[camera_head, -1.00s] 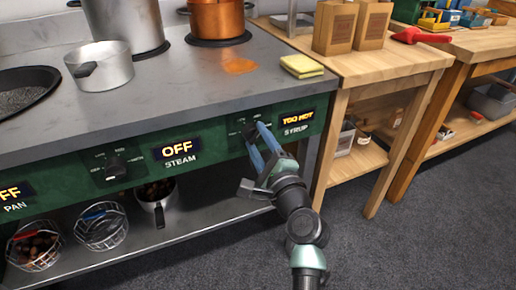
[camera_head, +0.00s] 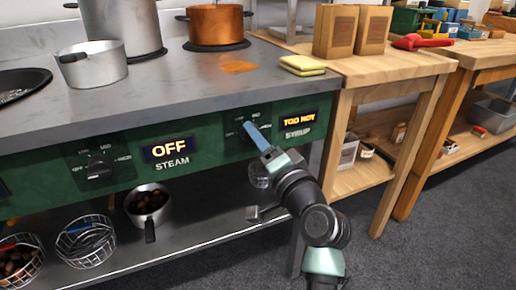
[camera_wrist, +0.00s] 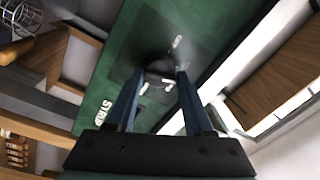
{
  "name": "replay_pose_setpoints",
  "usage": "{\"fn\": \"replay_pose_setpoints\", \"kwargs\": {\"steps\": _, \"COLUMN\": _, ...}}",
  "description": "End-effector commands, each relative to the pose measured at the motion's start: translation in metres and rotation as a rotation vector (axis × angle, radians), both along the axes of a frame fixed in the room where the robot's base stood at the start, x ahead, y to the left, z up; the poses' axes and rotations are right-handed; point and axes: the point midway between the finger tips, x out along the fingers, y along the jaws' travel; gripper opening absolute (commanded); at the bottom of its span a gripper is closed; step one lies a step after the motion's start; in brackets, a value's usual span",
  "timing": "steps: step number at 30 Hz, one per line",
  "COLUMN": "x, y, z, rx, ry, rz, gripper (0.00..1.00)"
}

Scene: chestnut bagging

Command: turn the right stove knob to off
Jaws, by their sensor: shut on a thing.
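The right stove knob is the dark knob (camera_wrist: 160,66) on the green front panel, beside the SYRUP label. The display above that label (camera_head: 299,118) reads TOO HOT. My gripper (camera_head: 250,129) reaches up to the panel there, its blue fingers covering most of the knob in the head view. In the wrist view my gripper (camera_wrist: 158,76) has one finger on each side of the knob and is shut on it. The knob's exact pointing direction is hard to make out.
Left of it is the STEAM knob (camera_head: 98,168) with its display (camera_head: 167,149) reading OFF. Wire baskets (camera_head: 86,242) are below. A wooden table (camera_head: 385,66) stands right.

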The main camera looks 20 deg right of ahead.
Motion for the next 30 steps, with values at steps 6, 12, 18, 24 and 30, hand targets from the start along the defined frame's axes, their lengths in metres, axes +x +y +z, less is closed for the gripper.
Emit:
{"fn": "replay_pose_setpoints", "kwargs": {"steps": 6, "x": 0.0001, "y": -0.0003, "z": -0.0066, "rx": -0.205, "ry": 0.002, "rz": 0.002, "gripper": 0.00}}
{"fn": "replay_pose_setpoints", "kwargs": {"steps": 12, "x": 0.0001, "y": -0.0003, "z": -0.0052, "rx": -0.394, "ry": -0.006, "rz": 0.002, "gripper": 0.00}}
{"fn": "replay_pose_setpoints", "kwargs": {"steps": 18, "x": 0.0000, "y": -0.0005, "z": -0.0040, "rx": -0.584, "ry": -0.012, "rz": 0.001, "gripper": 0.00}}
{"fn": "replay_pose_setpoints", "kwargs": {"steps": 24, "x": 0.0000, "y": -0.0007, "z": -0.0033, "rx": -0.773, "ry": -0.019, "rz": 0.000, "gripper": 0.00}}
{"fn": "replay_pose_setpoints", "kwargs": {"steps": 30, "x": -0.0001, "y": 0.0000, "z": -0.0019, "rx": -0.955, "ry": -0.026, "rz": 0.001, "gripper": 0.00}}
